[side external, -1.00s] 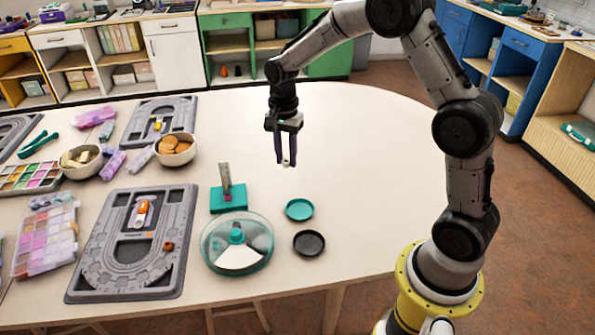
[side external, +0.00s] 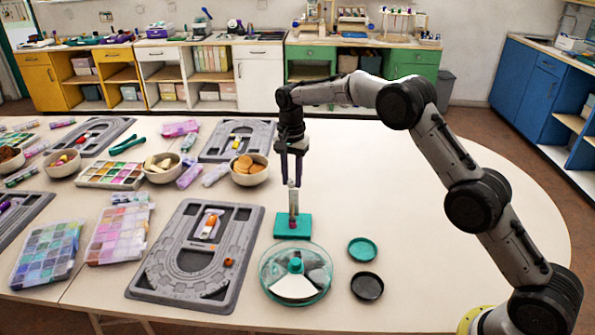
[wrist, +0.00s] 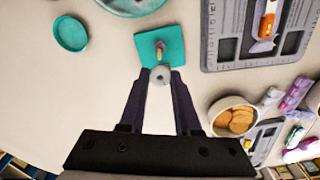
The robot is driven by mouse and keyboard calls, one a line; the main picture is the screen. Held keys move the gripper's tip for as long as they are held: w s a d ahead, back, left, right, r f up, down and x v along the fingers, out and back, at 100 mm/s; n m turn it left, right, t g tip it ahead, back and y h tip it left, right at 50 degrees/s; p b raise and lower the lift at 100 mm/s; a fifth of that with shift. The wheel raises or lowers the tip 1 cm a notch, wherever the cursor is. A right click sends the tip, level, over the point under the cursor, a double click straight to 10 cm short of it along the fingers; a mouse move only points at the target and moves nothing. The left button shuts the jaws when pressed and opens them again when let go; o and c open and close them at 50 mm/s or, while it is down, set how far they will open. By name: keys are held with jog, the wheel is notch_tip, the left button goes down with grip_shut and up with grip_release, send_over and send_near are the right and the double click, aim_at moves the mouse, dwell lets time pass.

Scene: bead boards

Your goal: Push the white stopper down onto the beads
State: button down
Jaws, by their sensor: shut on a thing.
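The teal square base (side external: 283,231) stands on the table behind the round clear-lidded dish. A short upright post (side external: 293,204) rises from it, with pinkish beads (side external: 293,219) low down near the base. My gripper (side external: 292,184) points down over the base and is shut on the small white stopper (wrist: 160,75). In the wrist view the stopper sits between the fingertips, and the teal base (wrist: 148,55) with the post's beads (wrist: 160,46) shows just beyond it. The stopper looks above the beads; I cannot tell whether it is around the post or beside it.
A round clear-lidded dish (side external: 318,262) stands in front of the base. A teal lid (side external: 362,249) and a dark lid (side external: 366,286) lie to its right. A grey bead board (side external: 170,275) is to the left, a bowl of tan discs (side external: 249,178) behind. The table's right side is clear.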

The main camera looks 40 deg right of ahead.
aim_at(293, 200)
jog(key=shift+f, duration=2.15)
jog(key=shift+f, duration=1.55)
jog(key=shift+f, duration=0.35)
jog(key=shift+f, duration=1.4)
dwell(0.3)
jog(key=c, duration=0.5)
grip_release()
jog(key=shift+c, duration=0.2)
notch_tip(293, 200, up, 14)
